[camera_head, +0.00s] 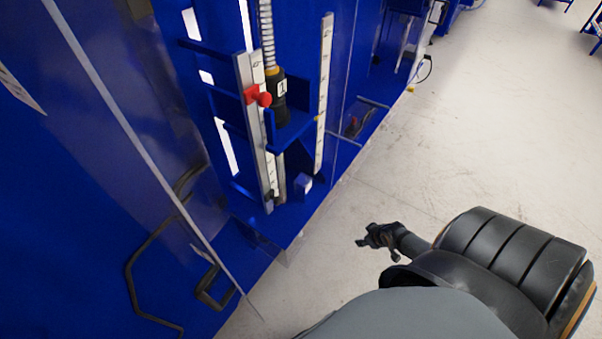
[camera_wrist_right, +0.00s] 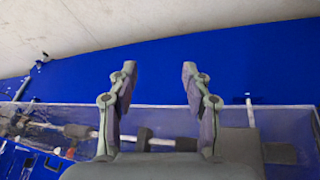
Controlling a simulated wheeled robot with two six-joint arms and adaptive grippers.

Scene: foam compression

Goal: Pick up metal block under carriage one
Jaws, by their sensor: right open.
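A small block with a pale, shiny face (camera_head: 307,183) sits low on the blue rig, below the blue carriage (camera_head: 290,131). It looks like the metal block, but it is too small to be sure. A black cylinder marked 1 (camera_head: 280,98) is on the carriage. My right gripper (camera_head: 369,238) is to the right of the block and lower in the picture, over the pale floor, apart from the rig. In the right wrist view its two fingers (camera_wrist_right: 158,84) are spread with nothing between them. I cannot pick out the block in that view. My left gripper is out of view.
Upright rulers (camera_head: 324,95) stand beside the carriage, with a red knob (camera_head: 264,99) on the left one. A clear panel (camera_head: 150,150) with a pale edge crosses the rig's left side, near black handles (camera_head: 150,250). The concrete floor (camera_head: 470,140) is open on the right.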

